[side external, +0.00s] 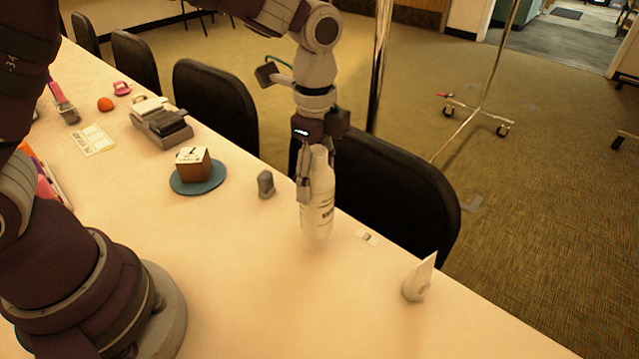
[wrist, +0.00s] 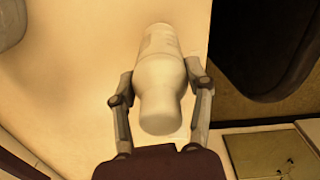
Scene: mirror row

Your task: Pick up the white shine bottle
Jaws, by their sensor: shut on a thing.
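The white shine bottle (side external: 318,208) is upright near the table's far edge in the side external view, with dark lettering on its side. My gripper (side external: 305,188) is shut on its upper part, with a finger showing on its left side. In the wrist view the bottle (wrist: 160,75) lies between both fingers of my gripper (wrist: 160,85), one on each side. Whether the bottle's base touches the table or hangs slightly above it, I cannot tell for sure.
A small grey object (side external: 266,184) stands left of the bottle. A blue plate (side external: 182,186) bears a brown box (side external: 194,163). A small white piece (side external: 367,237) and a white tube (side external: 419,279) are to the right. Black chairs (side external: 390,190) line the far edge. The front table is clear.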

